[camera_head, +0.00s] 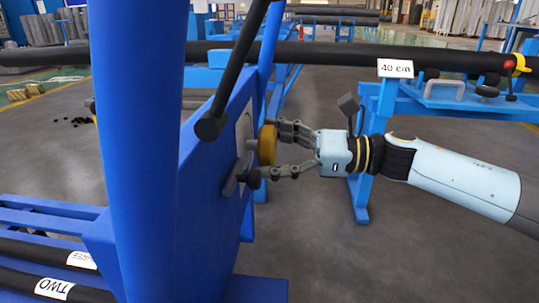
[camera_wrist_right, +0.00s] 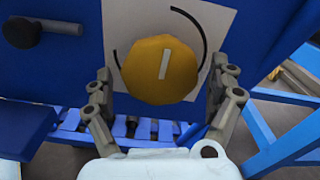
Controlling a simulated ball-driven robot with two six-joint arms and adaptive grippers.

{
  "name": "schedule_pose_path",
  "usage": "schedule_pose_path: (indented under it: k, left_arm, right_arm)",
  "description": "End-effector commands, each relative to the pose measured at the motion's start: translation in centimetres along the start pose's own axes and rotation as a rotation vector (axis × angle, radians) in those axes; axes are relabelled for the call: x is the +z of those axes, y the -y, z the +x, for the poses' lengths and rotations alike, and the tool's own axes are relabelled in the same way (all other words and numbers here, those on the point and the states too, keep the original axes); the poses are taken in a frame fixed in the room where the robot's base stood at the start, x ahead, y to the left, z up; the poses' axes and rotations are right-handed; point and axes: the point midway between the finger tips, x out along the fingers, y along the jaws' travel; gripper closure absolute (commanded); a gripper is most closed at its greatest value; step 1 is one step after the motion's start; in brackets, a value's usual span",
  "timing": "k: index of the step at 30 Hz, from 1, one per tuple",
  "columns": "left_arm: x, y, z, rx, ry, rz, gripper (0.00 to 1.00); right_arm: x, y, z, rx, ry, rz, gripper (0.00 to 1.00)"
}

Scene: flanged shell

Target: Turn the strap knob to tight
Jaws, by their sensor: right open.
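The strap knob (camera_head: 267,145) is yellow and sits on a blue upright panel (camera_head: 208,175) in the head view, seen nearly edge-on. In the right wrist view the knob (camera_wrist_right: 160,68) is many-sided, with a white pointer line standing nearly upright, tilted slightly right. A white plate with black arc marks (camera_wrist_right: 207,20) lies behind it. My right gripper (camera_head: 275,153) is open, its fingers reaching toward the panel around the knob. In the wrist view the gripper (camera_wrist_right: 160,95) has one finger at each side of the knob, with gaps showing. My left gripper is not in view.
A black-ended lever (camera_head: 210,128) juts out in front of the panel, and a dark handle (camera_wrist_right: 20,32) shows left of the plate. A thick blue post (camera_head: 140,150) stands left.

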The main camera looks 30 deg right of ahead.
Motion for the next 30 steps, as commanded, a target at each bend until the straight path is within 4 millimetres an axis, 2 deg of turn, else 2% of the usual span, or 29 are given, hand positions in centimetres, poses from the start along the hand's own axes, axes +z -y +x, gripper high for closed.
schedule_pose_path:
  k: [9,22,30]
  left_arm:
    - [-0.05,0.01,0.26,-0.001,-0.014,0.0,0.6]
    - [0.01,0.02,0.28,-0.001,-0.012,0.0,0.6]
    - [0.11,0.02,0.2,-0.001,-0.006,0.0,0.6]
  right_arm:
    - [0.03,0.02,0.27,-0.001,-0.001,0.0,0.09]
    - [-0.01,0.01,0.24,-0.001,-0.001,0.001,0.64]
    - [0.01,-0.01,0.24,0.0,-0.001,0.013,0.65]
